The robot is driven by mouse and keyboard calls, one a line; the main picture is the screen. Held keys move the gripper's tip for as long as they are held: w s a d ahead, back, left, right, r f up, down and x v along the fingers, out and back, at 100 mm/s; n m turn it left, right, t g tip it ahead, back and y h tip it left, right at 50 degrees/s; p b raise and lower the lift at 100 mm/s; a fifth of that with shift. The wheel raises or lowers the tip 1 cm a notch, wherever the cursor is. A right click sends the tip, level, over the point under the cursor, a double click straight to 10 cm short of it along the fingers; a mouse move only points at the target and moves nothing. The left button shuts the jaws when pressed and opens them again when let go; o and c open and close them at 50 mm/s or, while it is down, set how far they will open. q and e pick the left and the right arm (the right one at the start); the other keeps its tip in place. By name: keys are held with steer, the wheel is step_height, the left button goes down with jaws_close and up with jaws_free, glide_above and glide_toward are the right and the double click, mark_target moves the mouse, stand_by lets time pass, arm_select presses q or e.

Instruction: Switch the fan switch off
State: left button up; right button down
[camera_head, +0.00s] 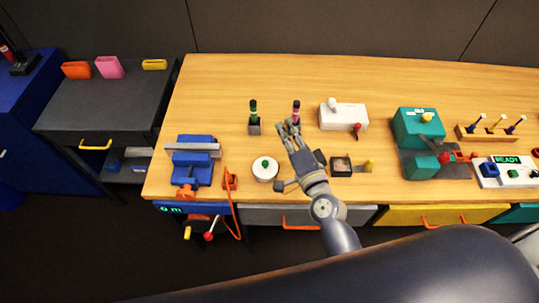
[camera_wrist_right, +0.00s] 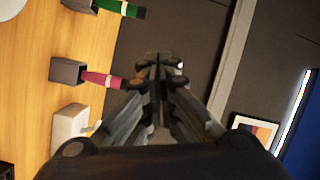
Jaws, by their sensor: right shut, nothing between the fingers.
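No switch carries a readable fan label, so I cannot tell for sure which one is the fan switch. A white box (camera_head: 331,121) with a pale knob on top and a red lever (camera_head: 357,129) at its front stands right of my right gripper (camera_head: 287,128). Part of a white box also shows in the right wrist view (camera_wrist_right: 68,124). My right gripper is shut and empty over the table, close to a pink-topped marker (camera_head: 296,108) in a small holder. In the right wrist view the gripper fingertips (camera_wrist_right: 160,68) are beside the pink marker (camera_wrist_right: 100,79). My left gripper is out of view.
A green-topped marker (camera_head: 253,107) stands left of the pink one. A white round base with a green button (camera_head: 265,163), a blue vise (camera_head: 193,168), a teal machine (camera_head: 417,128) and a panel reading READY (camera_head: 507,160) stand on the wooden table (camera_head: 225,80).

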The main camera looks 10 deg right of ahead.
steer(key=s+a+f+n+g+y, duration=0.2)
steer(key=s+a+n+g+y, duration=0.1)
steer(key=n, duration=0.4)
steer(key=shift+s+a+f+g+y, duration=0.4)
steer(key=shift+s+a+g, duration=0.1)
steer(key=shift+s+a, duration=0.5)
